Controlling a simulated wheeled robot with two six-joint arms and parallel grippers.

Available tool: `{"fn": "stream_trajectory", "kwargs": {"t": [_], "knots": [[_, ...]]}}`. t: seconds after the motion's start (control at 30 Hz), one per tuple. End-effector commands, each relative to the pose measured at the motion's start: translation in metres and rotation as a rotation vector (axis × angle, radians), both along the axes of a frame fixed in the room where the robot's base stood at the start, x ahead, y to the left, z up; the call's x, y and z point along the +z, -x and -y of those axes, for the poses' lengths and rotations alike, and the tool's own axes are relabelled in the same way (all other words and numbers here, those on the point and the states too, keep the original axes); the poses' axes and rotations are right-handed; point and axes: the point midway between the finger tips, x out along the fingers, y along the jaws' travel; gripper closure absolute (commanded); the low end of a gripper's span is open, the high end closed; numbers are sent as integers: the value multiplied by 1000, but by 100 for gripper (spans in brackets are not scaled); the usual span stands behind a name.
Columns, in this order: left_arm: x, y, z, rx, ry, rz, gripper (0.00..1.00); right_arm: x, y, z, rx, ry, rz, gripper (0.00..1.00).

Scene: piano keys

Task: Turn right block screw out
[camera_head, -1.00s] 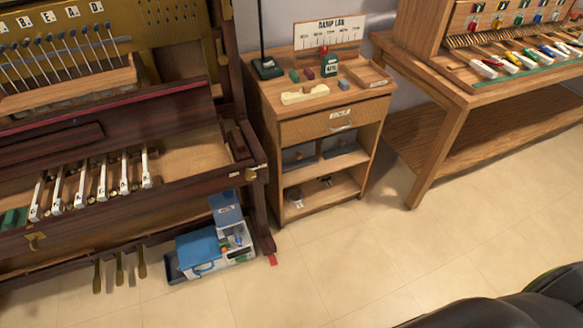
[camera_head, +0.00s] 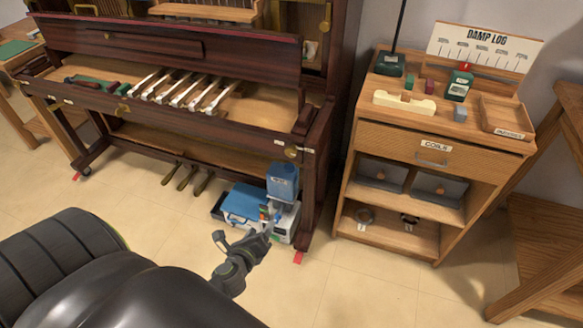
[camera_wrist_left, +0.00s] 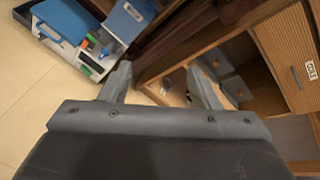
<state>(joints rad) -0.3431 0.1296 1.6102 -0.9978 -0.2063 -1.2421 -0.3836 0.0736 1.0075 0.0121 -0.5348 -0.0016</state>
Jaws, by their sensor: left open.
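The piano (camera_head: 160,45) is dark red wood with its key bed open. Its right block (camera_head: 305,118) stands at the right end of the key bed. A round brass screw (camera_head: 291,153) shows on the front rail below that block. My left gripper (camera_head: 246,240) is open and empty, low in front of the piano and well below the screw, apart from it. In the left wrist view my gripper (camera_wrist_left: 162,82) has its fingers spread with dark piano wood beyond them; I cannot make out the screw there. My right gripper is out of view.
A blue and white tool kit (camera_head: 245,203) stands on the floor by the piano's right leg, close to my left gripper; it also shows in the left wrist view (camera_wrist_left: 65,20). A wooden cabinet (camera_head: 445,145) stands to the right.

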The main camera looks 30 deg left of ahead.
Motion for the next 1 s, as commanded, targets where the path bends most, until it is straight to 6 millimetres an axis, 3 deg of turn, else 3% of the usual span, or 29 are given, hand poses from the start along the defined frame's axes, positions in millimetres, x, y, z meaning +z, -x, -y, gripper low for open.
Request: {"fn": "stream_trajectory", "kwargs": {"t": [0.03, 0.2, 0.33, 0.57, 1.0], "knots": [[16, -10, 1, -53, -139, 42, 44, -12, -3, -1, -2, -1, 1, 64], [84, -26, 8, -151, -540, 131, 44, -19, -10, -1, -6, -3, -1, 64], [112, -29, 11, -171, -704, 162, 44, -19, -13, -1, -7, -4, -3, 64], [124, -44, 9, -177, -762, 172, 44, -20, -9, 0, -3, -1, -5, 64], [122, -126, -10, -177, -757, 171, 44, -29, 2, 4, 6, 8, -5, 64]]}}
